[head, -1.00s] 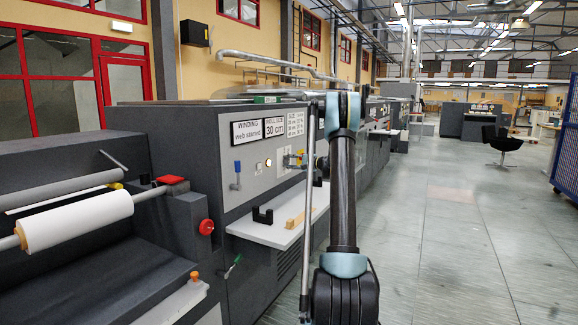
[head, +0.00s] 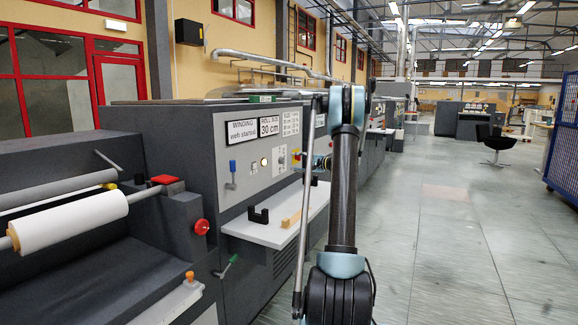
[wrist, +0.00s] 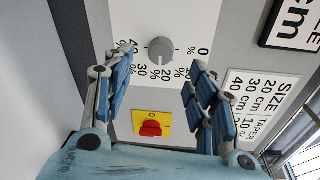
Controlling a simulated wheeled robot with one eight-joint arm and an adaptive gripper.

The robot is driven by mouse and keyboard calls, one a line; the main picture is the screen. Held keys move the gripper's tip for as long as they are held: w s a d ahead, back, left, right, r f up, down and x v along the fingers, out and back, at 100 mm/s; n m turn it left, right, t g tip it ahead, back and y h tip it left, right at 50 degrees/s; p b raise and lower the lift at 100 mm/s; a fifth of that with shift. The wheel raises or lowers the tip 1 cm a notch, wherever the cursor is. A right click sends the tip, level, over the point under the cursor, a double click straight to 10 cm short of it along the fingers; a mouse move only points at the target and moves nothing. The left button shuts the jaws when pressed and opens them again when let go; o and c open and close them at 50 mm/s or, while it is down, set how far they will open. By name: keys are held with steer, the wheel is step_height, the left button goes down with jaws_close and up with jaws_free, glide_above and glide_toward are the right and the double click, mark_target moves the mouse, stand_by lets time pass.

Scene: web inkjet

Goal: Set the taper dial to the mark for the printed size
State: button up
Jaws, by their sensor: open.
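The taper dial (wrist: 160,50) is a round grey knob on a white panel, with marks from 0 to 40 % around it. Its light line appears to point at the 20 % mark, though it is small. My gripper (wrist: 158,68) is open and empty, its blue fingers to either side of the dial in the wrist view and apart from it. In the head view the dial (head: 281,159) sits left of my gripper (head: 318,163). The size sign (head: 270,126) reads 30 cm. The size and taper table (wrist: 252,102) is partly cut off in the wrist view.
A red switch (wrist: 151,129) on a yellow plate is close to the dial. A lit button (head: 264,162) and a blue-handled lever (head: 232,172) are on the same panel. A white shelf (head: 268,236) below holds a black bracket (head: 258,215) and a wooden block (head: 291,219).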

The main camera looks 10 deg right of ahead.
steer(key=v, duration=0.4)
steer(key=shift+s+d, duration=0.2)
steer(key=shift+d, duration=0.1)
steer(key=s+a+n+g+h, duration=0.2)
steer(key=s+a, duration=0.3)
steer(key=s, duration=0.5)
steer(key=s+a+n+g+h, duration=0.15)
steer(key=s+a, duration=0.35)
steer(key=s, duration=0.5)
steer(key=s+a+n+g+h, duration=0.1)
steer(key=s+a+n+g, duration=0.3)
steer(key=s, duration=0.7)
steer(key=s+d+f+n+h, duration=0.1)
steer(key=s+f, duration=0.4)
steer(key=s, duration=0.6)
steer(key=s+d+f+n+g+h, duration=0.1)
steer(key=s+f+h, duration=0.3)
steer(key=s, duration=0.7)
steer(key=s+d+f+n+h, duration=0.1)
steer(key=s+d+f+h, duration=0.2)
steer(key=s+f, duration=0.4)
steer(key=s, duration=0.4)
steer(key=shift+s, duration=0.2)
steer(key=shift+g, duration=0.25)
